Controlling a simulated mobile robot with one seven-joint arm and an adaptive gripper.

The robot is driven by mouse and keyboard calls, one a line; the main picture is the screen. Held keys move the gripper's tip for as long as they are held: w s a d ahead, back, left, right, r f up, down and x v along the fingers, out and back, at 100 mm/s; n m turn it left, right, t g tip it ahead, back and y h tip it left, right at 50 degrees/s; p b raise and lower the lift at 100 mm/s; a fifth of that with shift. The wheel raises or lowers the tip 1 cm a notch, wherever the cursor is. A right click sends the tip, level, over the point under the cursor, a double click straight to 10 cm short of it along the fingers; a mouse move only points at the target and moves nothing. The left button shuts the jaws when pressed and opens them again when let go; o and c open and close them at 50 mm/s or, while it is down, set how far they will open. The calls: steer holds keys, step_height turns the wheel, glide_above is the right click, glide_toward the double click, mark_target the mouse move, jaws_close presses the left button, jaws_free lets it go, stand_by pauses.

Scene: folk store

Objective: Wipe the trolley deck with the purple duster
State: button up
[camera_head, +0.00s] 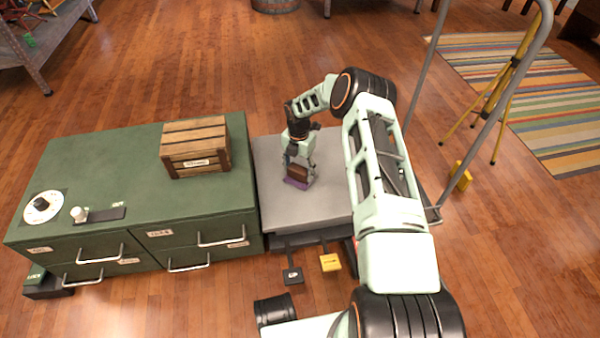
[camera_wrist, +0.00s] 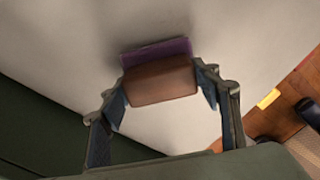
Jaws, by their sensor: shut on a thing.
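The purple duster (camera_head: 296,183) has a brown block handle and a purple pad underneath. It is on or just above the grey trolley deck (camera_head: 283,215), left of the deck's middle; I cannot tell whether the pad touches. My gripper (camera_head: 300,170) points down and is shut on the brown handle. In the wrist view the duster (camera_wrist: 158,80) sits between the two fingers of my gripper (camera_wrist: 162,88), with the purple edge showing beyond the handle. The pale deck (camera_wrist: 60,50) fills most of that view. My arm covers the deck's right part in the head view.
A green cabinet (camera_head: 100,175) with drawers, a dial and a knob stands left of the trolley. A wooden crate (camera_head: 195,147) sits on its top, near the deck. A black pedal (camera_head: 292,276) and a yellow pedal (camera_head: 330,262) stick out in front. A grey handle frame (camera_head: 497,105) rises at right.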

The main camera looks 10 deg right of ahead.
steer(key=shift+d+f, duration=0.1)
steer(key=shift+d, duration=5.65)
step_height(320, 180, up, 6)
steer(key=p, duration=0.3)
steer(key=shift+a, duration=0.1)
steer(key=shift+r+p, duration=0.5)
steer(key=shift+r, duration=1.1)
steer(key=shift+r, duration=0.1)
